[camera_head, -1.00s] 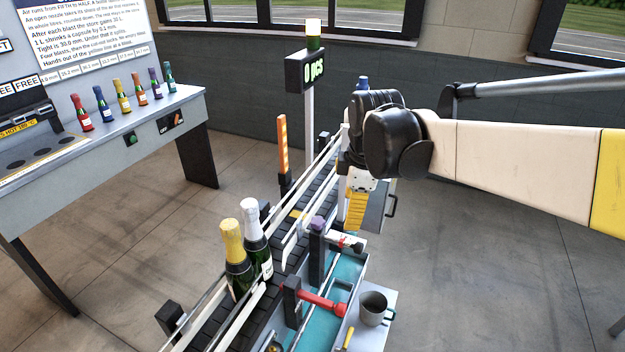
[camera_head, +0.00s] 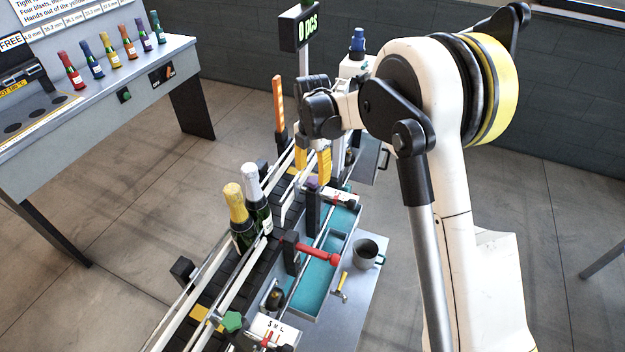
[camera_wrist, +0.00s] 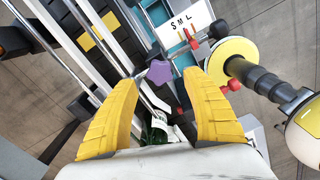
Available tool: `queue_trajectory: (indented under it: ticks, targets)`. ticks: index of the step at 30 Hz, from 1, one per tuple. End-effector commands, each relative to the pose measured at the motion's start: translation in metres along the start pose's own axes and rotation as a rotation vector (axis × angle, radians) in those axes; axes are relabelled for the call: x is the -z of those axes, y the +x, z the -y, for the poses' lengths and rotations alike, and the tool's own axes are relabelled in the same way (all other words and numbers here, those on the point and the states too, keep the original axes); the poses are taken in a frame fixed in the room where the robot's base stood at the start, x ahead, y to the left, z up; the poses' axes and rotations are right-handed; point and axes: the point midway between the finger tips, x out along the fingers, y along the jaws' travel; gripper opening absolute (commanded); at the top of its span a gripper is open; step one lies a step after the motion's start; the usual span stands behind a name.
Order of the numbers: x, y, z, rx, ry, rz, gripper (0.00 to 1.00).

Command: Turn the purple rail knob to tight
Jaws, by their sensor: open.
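The purple rail knob (camera_head: 312,183) sits on a dark post beside the conveyor. In the wrist view the star-shaped purple knob (camera_wrist: 159,72) shows between and beyond my open yellow fingers. My gripper (camera_head: 314,177) points down just above the knob, and no contact is visible. The wrist view shows my gripper (camera_wrist: 164,100) with its fingers well apart and nothing held. A white S M L scale plate (camera_wrist: 181,20) with a red pointer lies beyond the knob. It also shows in the head view (camera_head: 340,197), where its marks are too small to read.
Two bottles, one gold-topped (camera_head: 239,218) and one white-topped (camera_head: 257,198), stand on the conveyor (camera_head: 222,290). A red-handled lever (camera_head: 318,252), a green knob (camera_head: 233,321) and a grey mug (camera_head: 367,254) are nearer.

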Motion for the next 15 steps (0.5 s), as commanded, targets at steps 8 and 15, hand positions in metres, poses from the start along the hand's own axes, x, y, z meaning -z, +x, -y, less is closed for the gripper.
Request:
queue_trajectory:
  ticks: [8,15]
  targets:
    - [0.000,0.030,0.000,0.000,0.001,0.000,0.57]
    - [0.000,0.032,0.000,0.000,0.001,0.000,0.57]
